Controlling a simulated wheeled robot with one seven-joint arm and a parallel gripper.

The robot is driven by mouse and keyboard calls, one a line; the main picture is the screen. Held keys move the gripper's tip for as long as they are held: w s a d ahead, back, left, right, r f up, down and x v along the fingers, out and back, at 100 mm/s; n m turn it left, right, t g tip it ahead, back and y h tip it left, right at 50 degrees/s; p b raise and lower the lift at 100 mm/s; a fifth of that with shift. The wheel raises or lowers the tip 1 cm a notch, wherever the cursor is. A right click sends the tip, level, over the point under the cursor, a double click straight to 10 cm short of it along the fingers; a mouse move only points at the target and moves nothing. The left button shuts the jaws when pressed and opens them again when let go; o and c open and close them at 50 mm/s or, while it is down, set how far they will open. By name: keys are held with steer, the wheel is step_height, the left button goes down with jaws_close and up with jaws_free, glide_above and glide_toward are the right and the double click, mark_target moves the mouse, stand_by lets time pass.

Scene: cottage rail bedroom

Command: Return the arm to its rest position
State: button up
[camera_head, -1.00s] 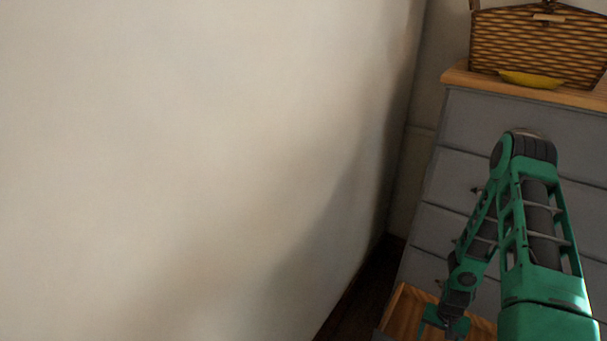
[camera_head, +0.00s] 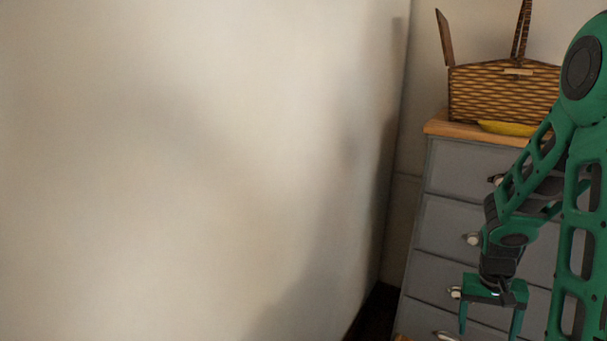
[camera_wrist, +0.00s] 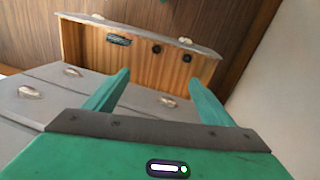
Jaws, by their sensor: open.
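My green gripper (camera_head: 490,318) hangs at the lower right of the head view, in front of the grey dresser (camera_head: 459,168). Its two fingers point down and stand apart, with nothing between them. In the wrist view my gripper (camera_wrist: 158,82) is also open and empty. Beyond the fingertips is an open wooden drawer (camera_wrist: 88,50) with a small dark oblong item (camera_wrist: 118,40) and two black round items (camera_wrist: 156,49) in it. My arm is bent, with its upper part at the right edge of the head view.
A wicker basket (camera_head: 490,95) with raised lids stands on the dresser top, a yellow dish-like thing (camera_head: 505,128) before it. My arm partly covers the dresser. Pale knobs line the drawer fronts. A bare pale wall (camera_head: 190,170) fills the left.

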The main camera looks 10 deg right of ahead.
steer(key=s+a+r+y, duration=0.1)
steer(key=s+a+r, duration=0.3)
steer(key=s+r, duration=0.4)
steer(key=s+a+r, duration=0.5)
steer(key=s+r, duration=0.3)
steer(key=s, duration=0.1)
steer(key=shift+r+t+y, duration=0.15)
steer(key=shift+t+y, duration=0.25)
